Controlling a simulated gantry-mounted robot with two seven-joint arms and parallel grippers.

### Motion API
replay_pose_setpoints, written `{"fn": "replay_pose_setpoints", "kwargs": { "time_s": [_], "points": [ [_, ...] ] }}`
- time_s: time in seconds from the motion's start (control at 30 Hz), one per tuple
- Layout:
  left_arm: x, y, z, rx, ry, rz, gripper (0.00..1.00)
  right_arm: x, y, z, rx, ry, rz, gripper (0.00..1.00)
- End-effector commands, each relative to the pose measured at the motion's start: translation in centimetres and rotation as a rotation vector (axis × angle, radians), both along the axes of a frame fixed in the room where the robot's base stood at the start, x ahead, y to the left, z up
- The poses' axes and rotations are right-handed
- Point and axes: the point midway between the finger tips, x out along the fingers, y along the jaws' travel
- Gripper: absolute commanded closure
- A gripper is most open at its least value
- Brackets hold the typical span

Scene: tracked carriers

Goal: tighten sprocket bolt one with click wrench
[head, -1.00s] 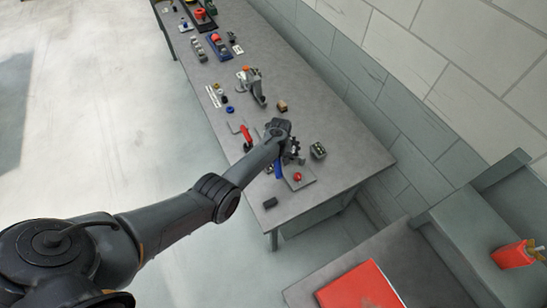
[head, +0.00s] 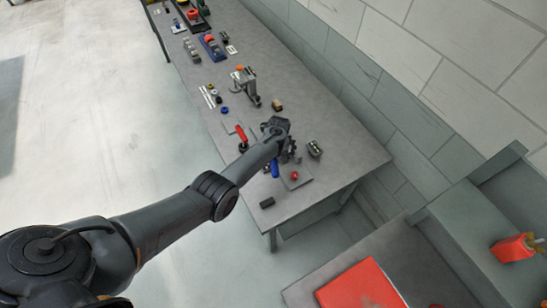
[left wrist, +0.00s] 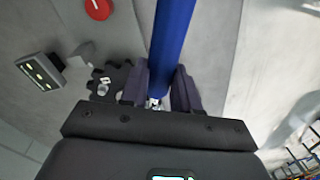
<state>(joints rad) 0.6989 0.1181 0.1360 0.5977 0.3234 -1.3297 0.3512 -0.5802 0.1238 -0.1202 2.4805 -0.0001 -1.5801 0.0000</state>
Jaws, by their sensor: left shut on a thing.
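The click wrench with its blue handle (left wrist: 172,35) is held between the two dark fingers of my left gripper (left wrist: 160,82). In the left wrist view the handle runs up out of the picture, and a small silver part shows between the fingers. The dark toothed sprocket (left wrist: 112,80) lies just left of the fingers, with pale bolt heads on its face. I cannot tell whether the wrench is seated on a bolt. In the head view my left gripper (head: 280,140) is low over the near end of the bench, with the blue handle (head: 275,168) below it.
A red knob (head: 294,176) sits on a grey plate. A small box with lit marks (head: 315,149) is right of the gripper. A red-handled tool (head: 241,133) lies to the left, and a black block (head: 267,202) near the front edge. A grey fixture (head: 245,85) stands farther back.

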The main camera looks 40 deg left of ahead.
Motion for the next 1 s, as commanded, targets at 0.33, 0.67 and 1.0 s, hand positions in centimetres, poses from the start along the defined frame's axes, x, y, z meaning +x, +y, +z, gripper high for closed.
{"fn": "replay_pose_setpoints", "kwargs": {
  "time_s": [0.33,0.67,1.0],
  "points": [
    [0.3,0.2,-0.2,0.032,0.029,-0.001,1.00,0.0,0.1,-1.2,0.004,0.001,-0.003,0.57],
    [0.5,0.3,-0.4,0.060,0.055,0.001,1.00,0.0,0.2,-2.1,0.007,0.001,-0.004,0.57],
    [0.5,0.3,-0.3,0.071,0.065,0.002,1.00,0.0,0.1,-2.4,0.006,0.001,-0.004,0.57]
  ]
}}
